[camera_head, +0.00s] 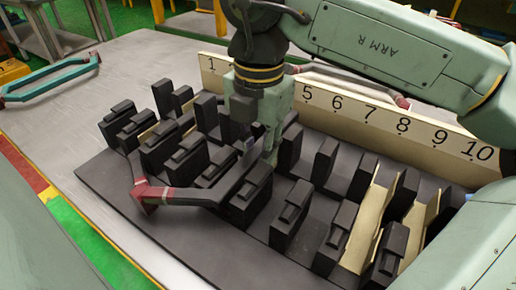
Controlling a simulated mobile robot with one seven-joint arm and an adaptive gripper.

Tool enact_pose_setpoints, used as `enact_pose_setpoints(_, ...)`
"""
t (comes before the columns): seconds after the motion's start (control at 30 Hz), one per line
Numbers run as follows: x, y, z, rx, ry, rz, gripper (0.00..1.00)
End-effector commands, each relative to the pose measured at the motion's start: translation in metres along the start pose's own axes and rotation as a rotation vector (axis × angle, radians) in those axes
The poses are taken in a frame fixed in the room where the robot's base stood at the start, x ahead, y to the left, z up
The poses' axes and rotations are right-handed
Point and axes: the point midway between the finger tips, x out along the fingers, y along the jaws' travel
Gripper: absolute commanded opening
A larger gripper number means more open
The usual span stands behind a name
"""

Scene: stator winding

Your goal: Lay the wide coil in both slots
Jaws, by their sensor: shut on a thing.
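The stator block (112,183) is a black base with rows of black teeth and gaps between them. A dark grey coil with red ends (185,197) lies tilted over the left-middle teeth. Its near red corner (150,192) sticks out past the front left teeth. My gripper (258,150) points down among the teeth, shut on the coil's grey side. The gripper and teeth hide the coil's far part, so I cannot tell whether either side sits inside a slot. Cream liners (362,232) show in some slots, at the left and at the right.
A cream board with numbers (350,112) stands along the back; my arm hides some numbers. Behind it lies another coil with red ends (402,102). A teal coil (50,80) lies on the grey table (125,70) at left. Table around it is clear.

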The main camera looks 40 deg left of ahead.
Motion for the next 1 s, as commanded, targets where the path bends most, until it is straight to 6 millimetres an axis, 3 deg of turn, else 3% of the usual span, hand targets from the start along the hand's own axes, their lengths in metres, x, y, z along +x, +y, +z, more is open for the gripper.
enact_pose_setpoints(0.27, 0.0008, 0.0003, -0.0001, 0.0, 0.0, 0.001, 0.0)
enact_pose_setpoints(0.3, 0.0007, 0.0003, -0.0001, -0.001, 0.001, 0.001, 0.22)
enact_pose_setpoints(0.63, 0.0006, 0.0001, -0.0001, 0.0, 0.0, 0.0, 0.43)
enact_pose_setpoints(1.0, 0.001, -0.0002, -0.0001, -0.001, 0.001, -0.001, 0.43)
